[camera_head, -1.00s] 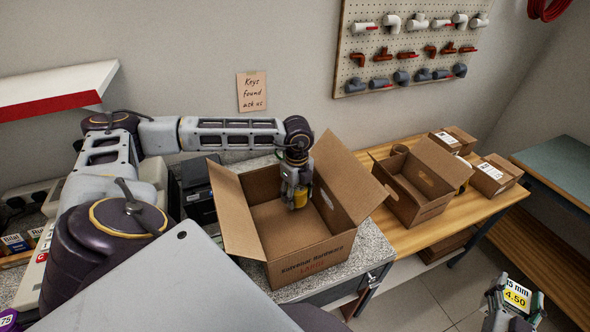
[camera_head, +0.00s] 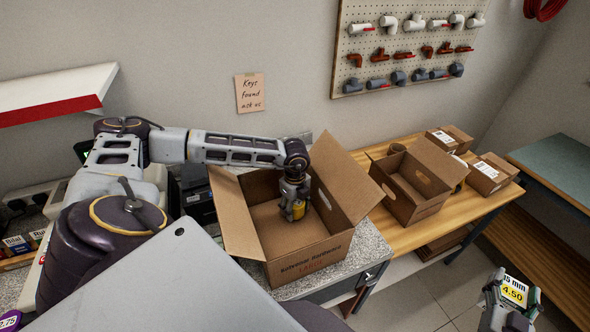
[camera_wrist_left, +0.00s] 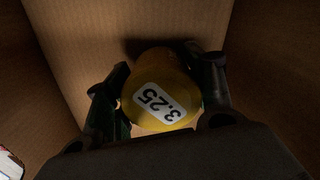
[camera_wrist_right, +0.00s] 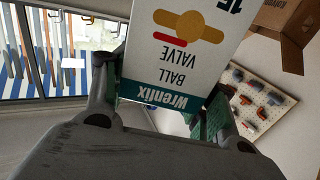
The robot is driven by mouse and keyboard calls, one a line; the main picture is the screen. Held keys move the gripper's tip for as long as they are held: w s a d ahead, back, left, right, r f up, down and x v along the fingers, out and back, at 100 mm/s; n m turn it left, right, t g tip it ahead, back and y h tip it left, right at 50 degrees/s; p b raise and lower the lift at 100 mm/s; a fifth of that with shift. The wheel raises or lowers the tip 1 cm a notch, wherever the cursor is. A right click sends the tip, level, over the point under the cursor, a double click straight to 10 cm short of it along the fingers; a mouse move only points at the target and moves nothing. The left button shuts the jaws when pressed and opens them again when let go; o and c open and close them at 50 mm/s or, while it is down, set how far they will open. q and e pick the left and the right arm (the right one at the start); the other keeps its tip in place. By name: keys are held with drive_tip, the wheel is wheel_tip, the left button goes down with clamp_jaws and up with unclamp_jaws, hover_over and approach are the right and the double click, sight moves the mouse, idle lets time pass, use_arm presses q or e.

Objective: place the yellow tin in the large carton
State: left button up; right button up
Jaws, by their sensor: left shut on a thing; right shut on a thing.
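The yellow tin (camera_head: 299,210) is in my left gripper (camera_head: 294,208), inside the large carton (camera_head: 306,255). In the left wrist view my left gripper (camera_wrist_left: 160,100) has a finger on each side of the tin (camera_wrist_left: 160,92), whose label reads 3.25. The carton's brown inner walls (camera_wrist_left: 270,60) surround it there. Whether the tin touches the carton's floor, I cannot tell. My right gripper (camera_head: 511,305), at the lower right of the head view, is shut on a white and teal ball valve box (camera_wrist_right: 178,50) with a yellow price label.
The large carton stands on a speckled counter (camera_head: 372,250), its flaps open. A smaller open carton (camera_head: 408,205) and closed boxes (camera_head: 488,175) stand on the wooden bench to the right. A black device (camera_head: 195,190) stands left of the large carton.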

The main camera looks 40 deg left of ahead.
use_arm(q)
drive_tip(key=shift+f, duration=0.75)
use_arm(e)
drive_tip(key=shift+r, duration=0.25)
use_arm(q)
drive_tip(key=shift+f, duration=0.25)
use_arm(e)
drive_tip(key=shift+f, duration=0.2)
use_arm(q)
drive_tip(key=o, duration=1.2)
drive_tip(key=shift+r, duration=0.25)
use_arm(e)
drive_tip(key=shift+r, duration=0.25)
use_arm(q)
wheel_tip(320, 180, up, 12)
drive_tip(key=shift+f+b, duration=0.1)
drive_tip(key=shift+b, duration=0.95)
use_arm(e)
wheel_tip(320, 180, down, 2)
drive_tip(key=shift+f, duration=0.15)
